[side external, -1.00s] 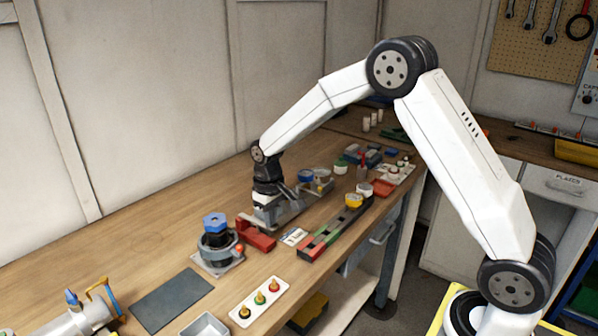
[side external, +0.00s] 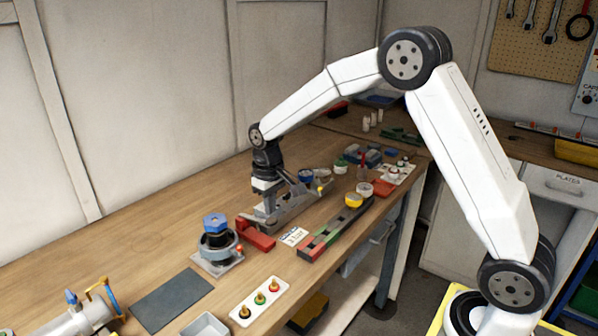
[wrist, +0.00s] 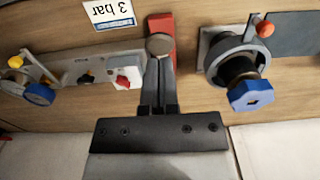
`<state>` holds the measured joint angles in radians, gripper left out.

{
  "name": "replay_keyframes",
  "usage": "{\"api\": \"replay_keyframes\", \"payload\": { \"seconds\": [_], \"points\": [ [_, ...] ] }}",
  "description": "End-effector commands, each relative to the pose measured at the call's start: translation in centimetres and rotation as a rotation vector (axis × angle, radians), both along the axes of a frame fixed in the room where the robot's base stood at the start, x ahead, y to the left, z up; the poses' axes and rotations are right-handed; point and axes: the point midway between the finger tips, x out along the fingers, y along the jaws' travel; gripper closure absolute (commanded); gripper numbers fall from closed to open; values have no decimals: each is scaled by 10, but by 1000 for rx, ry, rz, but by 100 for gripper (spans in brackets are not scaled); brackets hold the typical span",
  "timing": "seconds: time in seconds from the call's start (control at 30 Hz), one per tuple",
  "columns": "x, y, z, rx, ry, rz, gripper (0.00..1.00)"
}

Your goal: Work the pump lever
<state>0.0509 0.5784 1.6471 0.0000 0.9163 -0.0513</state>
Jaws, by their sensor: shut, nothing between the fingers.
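The grey pump unit (side external: 290,212) stands on the bench behind the red block in the side view; its grey base (wrist: 65,68) extends left in the wrist view. A round silver piece (wrist: 159,45), which may be the end of the pump lever, lies at my fingertips. The lever's shaft is not clear behind the fingers.
A red block (side external: 256,234) and a "3 bar" card (side external: 293,237) lie close by. A blue-topped round device (side external: 216,238) stands to the left. A red, black and green rail (side external: 335,230) lies to the right. The back left bench is clear.

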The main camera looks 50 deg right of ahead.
Motion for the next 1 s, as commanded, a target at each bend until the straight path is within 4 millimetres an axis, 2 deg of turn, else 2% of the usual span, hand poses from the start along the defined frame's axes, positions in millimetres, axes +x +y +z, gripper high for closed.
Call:
{"api": "replay_keyframes", "payload": {
  "seconds": [0.57, 1.0],
  "points": [
    [0, 0, -1, 0, 0, 0, 100],
    [0, 0, -13, 0, 2, 0, 100]
  ]
}}
